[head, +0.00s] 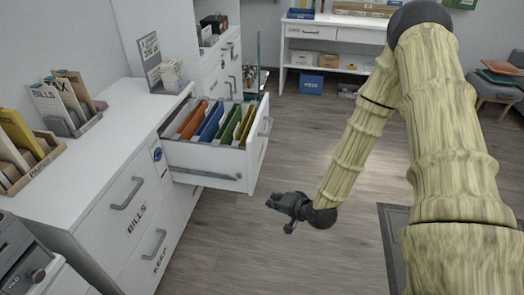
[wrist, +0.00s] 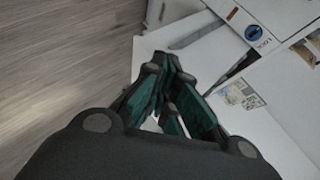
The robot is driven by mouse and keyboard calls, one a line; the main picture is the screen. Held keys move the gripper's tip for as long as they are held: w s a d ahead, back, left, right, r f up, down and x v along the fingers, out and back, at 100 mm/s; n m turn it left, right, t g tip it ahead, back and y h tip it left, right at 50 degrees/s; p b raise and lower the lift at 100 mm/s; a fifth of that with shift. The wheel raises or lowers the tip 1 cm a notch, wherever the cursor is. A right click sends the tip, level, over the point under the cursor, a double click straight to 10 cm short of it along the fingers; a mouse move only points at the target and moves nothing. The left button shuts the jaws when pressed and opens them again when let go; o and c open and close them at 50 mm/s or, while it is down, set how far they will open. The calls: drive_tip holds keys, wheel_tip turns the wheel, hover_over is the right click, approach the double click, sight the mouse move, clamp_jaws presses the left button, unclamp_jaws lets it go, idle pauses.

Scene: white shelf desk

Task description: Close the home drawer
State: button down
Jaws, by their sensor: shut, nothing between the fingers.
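A white drawer (head: 205,160) stands pulled out from the white cabinet, with red, blue, green and yellow hanging folders inside. A grey handle (head: 265,127) is on its front, and its label cannot be read from here. My gripper (head: 276,202) is below and to the right of the drawer, apart from it in the head view. It is shut and empty, over the floor. In the wrist view its dark, green-padded fingers (wrist: 165,62) point toward white cabinet surfaces. Which surface is the drawer's is hard to tell there.
The white cabinet (head: 112,125) carries file boxes on top, and its lower drawers marked BILLS and KEEP (head: 140,250) are shut. A round blue sticker (wrist: 252,32) is on the cabinet. A grey mat (head: 392,235) lies at the right. Open wooden floor surrounds my gripper.

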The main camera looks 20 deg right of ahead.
sight(254, 134)
drive_tip(key=w+d+r+m+t+b, duration=0.6)
drive_tip(key=w+d+r+t, duration=0.1)
drive_tip(key=w+d+r, duration=0.25)
drive_tip(key=shift+w+a+r+b, duration=0.1)
drive_tip(key=shift+w+a+b, duration=0.3)
drive_tip(key=shift+w+a, duration=1)
drive_tip(key=shift+w+a+b, duration=0.4)
drive_tip(key=shift+w+a, duration=0.05)
drive_tip(key=shift+w, duration=1.9)
drive_tip(key=shift+w+a+r+b, duration=0.1)
drive_tip(key=shift+w+a+b, duration=0.3)
drive_tip(key=shift+w+a, duration=1)
drive_tip(key=shift+w+d, duration=0.5)
